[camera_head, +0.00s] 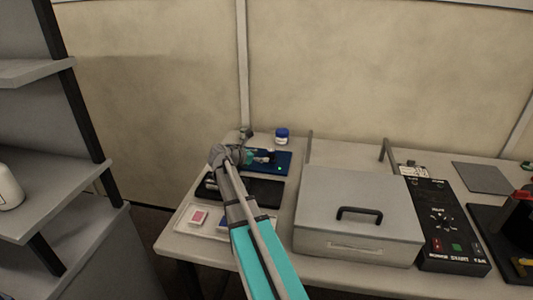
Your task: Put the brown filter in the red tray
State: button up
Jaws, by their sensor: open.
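My arm reaches up from the bottom centre, and my gripper (264,157) is at its far end, small in the picture. It is open, over or close above a dark blue plate (284,161) with a small green spot. I cannot make out anything between the fingers. I cannot pick out the brown filter; it may be hidden by my arm or too small to tell. No tray that is clearly red shows. A pale tray (178,230) at the table's front left holds a small red and white item (198,217), and my arm partly covers it.
A grey lidded box (358,190) with a black handle stands right of my arm. A black control panel (447,225) is beside it. A blue-capped jar (282,136) stands behind the blue plate. A black tray (265,193) lies in front of it. A shelf (60,228) stands left.

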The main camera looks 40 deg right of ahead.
jog(key=p+v, duration=0.2)
jog(key=v, duration=0.5)
jog(key=shift+a+r, duration=0.1)
jog(key=shift+a, duration=0.1)
jog(key=shift+r, duration=0.15)
